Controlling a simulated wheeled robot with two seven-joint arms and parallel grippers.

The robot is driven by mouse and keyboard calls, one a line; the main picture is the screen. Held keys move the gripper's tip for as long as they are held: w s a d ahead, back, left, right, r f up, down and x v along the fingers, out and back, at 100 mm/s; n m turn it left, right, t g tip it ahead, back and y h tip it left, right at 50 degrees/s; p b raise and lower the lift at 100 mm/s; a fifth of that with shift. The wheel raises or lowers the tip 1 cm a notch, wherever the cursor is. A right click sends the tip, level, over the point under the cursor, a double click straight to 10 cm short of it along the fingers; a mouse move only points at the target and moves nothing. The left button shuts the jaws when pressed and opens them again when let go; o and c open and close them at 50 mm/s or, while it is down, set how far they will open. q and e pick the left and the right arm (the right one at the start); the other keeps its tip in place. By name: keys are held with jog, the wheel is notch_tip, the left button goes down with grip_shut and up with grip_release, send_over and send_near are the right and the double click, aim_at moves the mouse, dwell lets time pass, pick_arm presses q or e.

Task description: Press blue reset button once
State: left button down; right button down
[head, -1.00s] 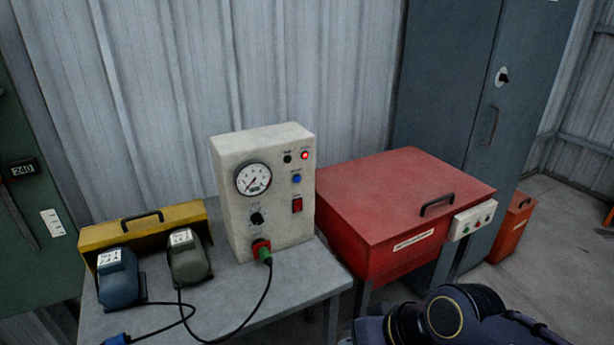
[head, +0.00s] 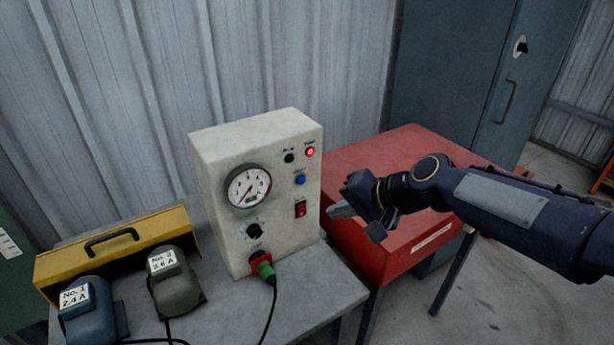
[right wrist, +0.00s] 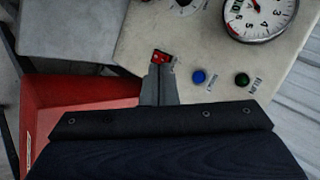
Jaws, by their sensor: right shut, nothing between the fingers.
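The blue button (head: 300,180) is on the front of the pale control box, below the lit red lamp (head: 310,152) and above the red rocker switch (head: 301,209). It also shows uncovered in the right wrist view (right wrist: 199,76). My right gripper (head: 335,211) is shut and empty, to the right of the box front and lower than the button. In the right wrist view its closed fingertips (right wrist: 159,72) overlap the lower edge of the rocker switch, left of the blue button. Contact with the box cannot be made out. My left gripper is not in view.
The control box (head: 222,205) stands on a grey table, with a gauge (head: 248,188), a black knob and a green plug with a cable. A yellow case and two motors are at left. A red chest (head: 400,150) is behind my right arm.

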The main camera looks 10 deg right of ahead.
aim_at(301, 181)
jog(key=shift+s, duration=0.1)
jog(key=w+a+p, duration=0.3)
jog(key=w+p, duration=0.1)
jog(key=w, duration=0.4)
jog(key=shift+w, duration=0.2)
jog(key=shift+w, duration=0.1)
dwell(2.0)
jog(key=shift+w+a, duration=0.15)
jog(key=shift+w, duration=0.15)
